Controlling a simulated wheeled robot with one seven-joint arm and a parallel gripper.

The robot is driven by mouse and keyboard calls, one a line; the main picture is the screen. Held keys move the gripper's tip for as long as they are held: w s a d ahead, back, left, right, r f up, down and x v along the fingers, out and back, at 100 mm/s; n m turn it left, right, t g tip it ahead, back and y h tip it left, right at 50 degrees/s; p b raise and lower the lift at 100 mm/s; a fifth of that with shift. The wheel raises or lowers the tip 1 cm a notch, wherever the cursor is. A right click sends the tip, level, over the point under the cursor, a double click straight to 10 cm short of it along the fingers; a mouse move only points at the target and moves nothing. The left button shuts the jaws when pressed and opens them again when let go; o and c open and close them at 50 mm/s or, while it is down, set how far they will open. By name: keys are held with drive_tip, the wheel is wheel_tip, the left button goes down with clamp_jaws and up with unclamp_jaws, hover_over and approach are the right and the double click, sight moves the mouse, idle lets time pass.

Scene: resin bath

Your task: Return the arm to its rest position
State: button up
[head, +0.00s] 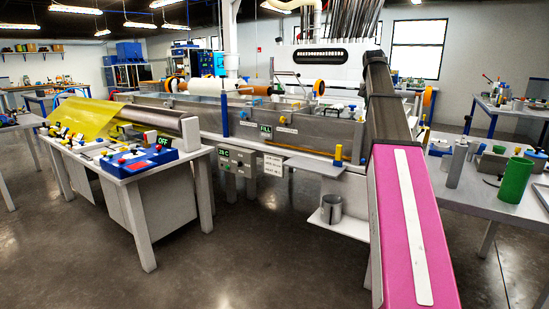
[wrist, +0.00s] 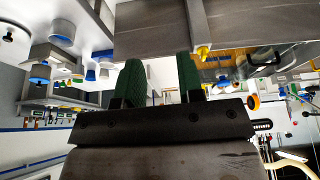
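My arm (head: 408,215) rises from the lower right of the head view as a pink link with a white stripe, then a dark link that points up and away. My gripper cannot be made out in the head view. In the wrist view my gripper (wrist: 162,75) shows two green ribbed fingers with a clear gap between them. It is open, and I see nothing held between the fingers.
The long grey bath (head: 310,133) lies left of my arm. A metal cup (head: 331,208) stands on a low white shelf. A green cylinder (head: 515,180) stands on the right table. A control table (head: 130,168) is at the left. The floor between is clear.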

drive_tip(key=s+a+f+n+g, duration=0.1)
drive_tip(key=s+a+f, duration=0.25)
drive_tip(key=f, duration=0.85)
drive_tip(key=s+a+f+n+y, duration=0.15)
drive_tip(key=a+f, duration=0.25)
drive_tip(key=f, duration=0.7)
drive_tip(key=s+a+f+n+g, duration=0.1)
drive_tip(key=s+a+f, duration=0.25)
drive_tip(key=f, duration=0.85)
drive_tip(key=s+a+f+n+g, duration=0.1)
drive_tip(key=s+a+f, duration=0.4)
drive_tip(key=s+f, duration=0.5)
drive_tip(key=s+a+f+n, duration=0.2)
drive_tip(key=s+a+f, duration=0.3)
drive_tip(key=s+f, duration=0.6)
wheel_tip(320, 180, down, 2)
drive_tip(key=shift+f+g+y, duration=0.1)
drive_tip(key=shift+g+y, duration=0.3)
drive_tip(key=shift+y, duration=0.05)
